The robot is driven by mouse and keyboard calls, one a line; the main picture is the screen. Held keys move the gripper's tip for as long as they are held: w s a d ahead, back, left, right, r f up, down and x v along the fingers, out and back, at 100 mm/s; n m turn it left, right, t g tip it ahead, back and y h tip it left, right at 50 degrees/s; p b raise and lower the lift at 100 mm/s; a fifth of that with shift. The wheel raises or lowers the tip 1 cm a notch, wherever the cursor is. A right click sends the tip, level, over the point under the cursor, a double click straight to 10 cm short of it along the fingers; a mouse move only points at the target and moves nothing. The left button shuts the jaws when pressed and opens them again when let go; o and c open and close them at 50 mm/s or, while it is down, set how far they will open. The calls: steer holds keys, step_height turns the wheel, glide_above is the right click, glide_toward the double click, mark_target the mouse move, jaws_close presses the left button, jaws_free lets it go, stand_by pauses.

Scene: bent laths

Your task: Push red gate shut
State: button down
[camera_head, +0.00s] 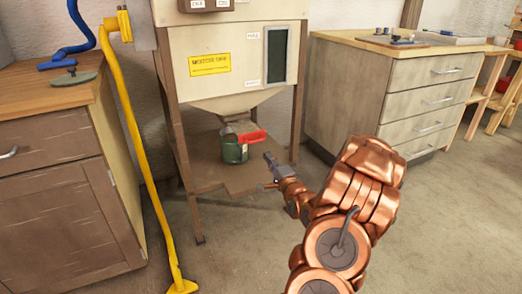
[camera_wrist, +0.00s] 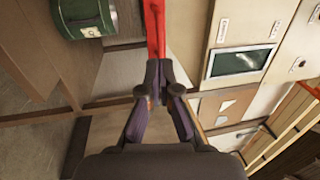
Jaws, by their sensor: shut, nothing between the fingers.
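The red gate (camera_head: 252,137) is a short red bar under the hopper outlet of the beige cabinet, above a green canister (camera_head: 234,152). In the wrist view the red gate (camera_wrist: 155,28) runs up from my fingertips to the top edge. My copper arm reaches in from the lower right. My gripper (camera_head: 269,159) is shut and empty, just below and right of the bar's right end. In the wrist view my gripper (camera_wrist: 160,72) covers the near end of the bar. I cannot tell whether it touches. The outlet behind the bar is mostly hidden.
The hopper cabinet (camera_head: 226,70) stands on brown legs over a low brown shelf (camera_head: 235,182). A yellow pole (camera_head: 140,150) stands at its left, beside a wooden workbench (camera_head: 45,200). A drawer unit (camera_head: 400,95) stands to the right. The floor in front is clear.

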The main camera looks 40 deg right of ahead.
mark_target(257, 141)
steer(key=shift+b+x, duration=1.3)
steer(key=shift+x, duration=2.05)
